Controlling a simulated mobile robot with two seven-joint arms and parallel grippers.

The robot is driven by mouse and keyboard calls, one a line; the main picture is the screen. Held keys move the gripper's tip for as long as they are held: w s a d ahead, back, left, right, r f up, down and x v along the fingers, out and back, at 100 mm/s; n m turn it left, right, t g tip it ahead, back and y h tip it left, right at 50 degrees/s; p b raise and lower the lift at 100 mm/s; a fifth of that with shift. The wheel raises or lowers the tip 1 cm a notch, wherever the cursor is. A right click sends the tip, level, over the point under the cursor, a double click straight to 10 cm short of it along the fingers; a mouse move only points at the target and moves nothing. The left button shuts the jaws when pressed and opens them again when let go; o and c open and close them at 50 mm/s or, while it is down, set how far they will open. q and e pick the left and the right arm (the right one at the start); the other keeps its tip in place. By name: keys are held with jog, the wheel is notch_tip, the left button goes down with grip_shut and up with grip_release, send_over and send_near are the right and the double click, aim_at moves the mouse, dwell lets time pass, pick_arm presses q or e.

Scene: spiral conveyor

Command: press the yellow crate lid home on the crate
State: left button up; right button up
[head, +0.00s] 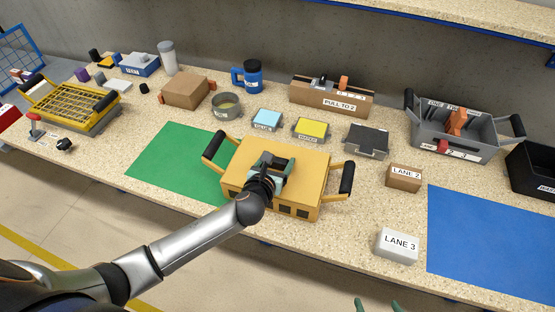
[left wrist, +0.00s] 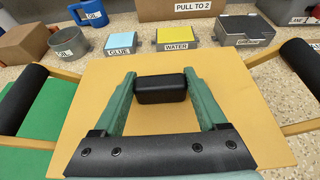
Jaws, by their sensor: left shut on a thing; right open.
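The yellow crate lid (head: 308,168) lies over the top of the yellow crate (head: 276,206), which stands on the bench, partly on the green mat. I cannot tell whether the lid sits fully down. My left gripper (head: 273,168) is above the lid's middle, shut on its black handle (left wrist: 160,88). In the left wrist view the green fingers hold the handle from both sides, and the lid (left wrist: 255,110) spreads flat beneath. The crate's two black-gripped side handles stick out left and right. Only the fingertips of my right gripper (head: 378,306) show at the bottom edge, apart and empty.
The green mat (head: 165,155) lies left of the crate, a blue mat (head: 490,240) far right. LANE 2 (head: 404,177) and LANE 3 (head: 397,245) blocks stand right of it. Small GLUE (head: 266,119) and WATER (head: 310,128) boxes and a grey crate (head: 455,130) stand behind.

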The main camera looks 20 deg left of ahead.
pick_arm(q)
jog(key=shift+f, duration=0.25)
jog(key=o, duration=1.2)
jog(key=shift+c, duration=0.2)
jog(key=p+v, duration=0.1)
jog(key=v, duration=1.1)
jog(key=shift+s+p, duration=0.3)
